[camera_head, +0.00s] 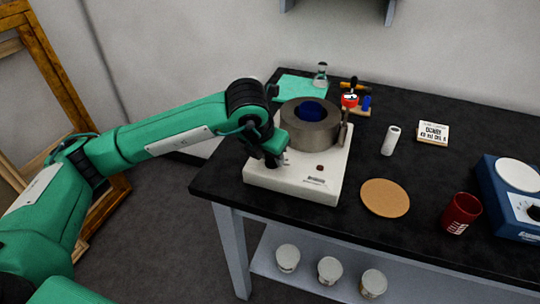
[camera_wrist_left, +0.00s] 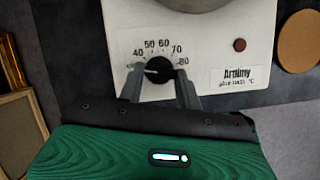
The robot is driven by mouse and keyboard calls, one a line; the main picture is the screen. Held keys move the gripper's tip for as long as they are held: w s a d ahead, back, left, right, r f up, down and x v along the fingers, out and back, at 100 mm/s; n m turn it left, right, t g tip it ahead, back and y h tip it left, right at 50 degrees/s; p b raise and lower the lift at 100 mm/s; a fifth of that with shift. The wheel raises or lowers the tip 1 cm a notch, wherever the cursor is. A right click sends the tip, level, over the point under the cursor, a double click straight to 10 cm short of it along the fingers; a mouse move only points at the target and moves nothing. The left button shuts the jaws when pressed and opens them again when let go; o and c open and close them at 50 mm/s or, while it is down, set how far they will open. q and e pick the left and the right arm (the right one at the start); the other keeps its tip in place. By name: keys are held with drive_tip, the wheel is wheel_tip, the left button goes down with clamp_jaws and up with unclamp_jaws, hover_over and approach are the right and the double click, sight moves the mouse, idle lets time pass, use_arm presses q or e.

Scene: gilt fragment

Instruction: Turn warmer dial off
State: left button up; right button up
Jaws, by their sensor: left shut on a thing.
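The warmer (camera_head: 322,185) is a white box on the black bench's near left corner, with a grey metal ring (camera_head: 318,135) on top and a blue thing inside the ring. In the left wrist view its front panel (camera_wrist_left: 205,50) carries a black dial (camera_wrist_left: 158,66) among numbers from 40 to 80. A white pointer mark on the dial points left, near the 40 end. My left gripper (camera_head: 272,160) is at the panel's left part; in the left wrist view its fingers (camera_wrist_left: 158,82) are shut on the dial, one on each side. The dial is hidden in the head view.
A dark red indicator (camera_wrist_left: 239,44) sits right of the dial. A cork disc (camera_head: 385,198), a red cup (camera_head: 460,213), a white cylinder (camera_head: 391,140) and a blue device (camera_head: 505,210) stand to the right. A flask (camera_head: 320,76) stands behind. White tubs (camera_head: 330,270) are on the lower shelf.

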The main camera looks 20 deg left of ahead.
drive_tip(key=shift+r, duration=0.1)
use_arm(q)
drive_tip(key=o, duration=1)
drive_tip(key=shift+r, duration=0.1)
drive_tip(key=shift+s+r, duration=0.1)
drive_tip(key=shift+r, duration=0.2)
drive_tip(key=shift+b+v, duration=0.3)
drive_tip(key=shift+v, duration=6.2)
use_arm(e)
drive_tip(key=shift+w+a+r, duration=0.1)
drive_tip(key=shift+w+r, duration=0.1)
drive_tip(key=shift+r, duration=0.35)
drive_tip(key=shift+w+a+r, duration=0.1)
drive_tip(key=shift+w+r, duration=0.1)
drive_tip(key=shift+r, duration=0.3)
use_arm(q)
drive_tip(key=shift+a, duration=0.1)
use_arm(e)
drive_tip(key=shift+s+f, duration=0.1)
